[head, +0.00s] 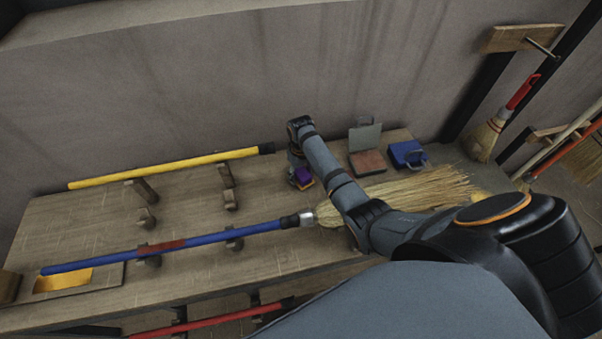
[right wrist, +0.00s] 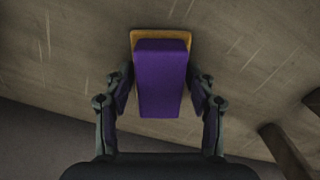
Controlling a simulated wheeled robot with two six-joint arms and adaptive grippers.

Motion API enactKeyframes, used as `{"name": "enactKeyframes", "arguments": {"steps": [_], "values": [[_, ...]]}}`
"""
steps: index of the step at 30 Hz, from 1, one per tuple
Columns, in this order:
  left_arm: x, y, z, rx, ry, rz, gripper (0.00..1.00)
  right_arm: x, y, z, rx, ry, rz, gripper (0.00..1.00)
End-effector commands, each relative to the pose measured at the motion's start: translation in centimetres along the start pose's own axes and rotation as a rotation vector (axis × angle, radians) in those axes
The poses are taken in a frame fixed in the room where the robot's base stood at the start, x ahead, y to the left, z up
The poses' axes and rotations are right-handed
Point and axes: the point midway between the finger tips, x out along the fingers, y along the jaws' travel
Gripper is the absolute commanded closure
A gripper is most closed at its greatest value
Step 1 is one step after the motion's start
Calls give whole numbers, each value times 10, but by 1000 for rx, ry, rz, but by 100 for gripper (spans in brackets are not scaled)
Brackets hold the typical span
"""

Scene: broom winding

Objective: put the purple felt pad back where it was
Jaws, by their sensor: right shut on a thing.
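The purple felt pad (head: 304,175) is a small block at the back of the wooden bench, right of the yellow pole's dark end. In the right wrist view the pad (right wrist: 162,80) is between the two fingers of my right gripper (right wrist: 160,92), which is shut on it. A thin orange-yellow piece (right wrist: 161,35) shows behind the pad's far end. I cannot tell whether it is part of the pad or a mark on the bench, or whether the pad touches the bench. In the head view my right wrist partly hides the gripper. My left gripper is not in view.
A yellow pole (head: 165,169) and a blue-handled broom (head: 185,244) rest on wooden pegs along the bench (head: 190,275). The broom's bristles (head: 425,188) lie beneath my right arm. A reddish block (head: 368,162) and a blue box (head: 407,154) stand right of my wrist.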

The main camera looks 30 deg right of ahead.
Motion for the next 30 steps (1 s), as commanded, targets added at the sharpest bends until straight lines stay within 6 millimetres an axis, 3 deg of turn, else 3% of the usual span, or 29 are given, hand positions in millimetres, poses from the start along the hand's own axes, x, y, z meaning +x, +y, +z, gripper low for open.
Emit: {"name": "enactKeyframes", "arguments": {"steps": [7, 8, 12, 23, 26, 30], "values": [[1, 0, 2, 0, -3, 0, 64, 3, 0, 0, 0, 1, 0, 74], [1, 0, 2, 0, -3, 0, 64, 3, 0, 0, 0, 1, 0, 40], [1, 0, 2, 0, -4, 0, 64, 2, 0, 0, 0, 1, 0, 21], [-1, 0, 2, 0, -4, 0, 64, -2, 0, 0, 0, 1, 0, 21], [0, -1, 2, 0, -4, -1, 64, -16, 0, -1, -1, 3, 0, 21], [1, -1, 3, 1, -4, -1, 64, -49, 0, -2, -1, 6, 0, 21]]}}
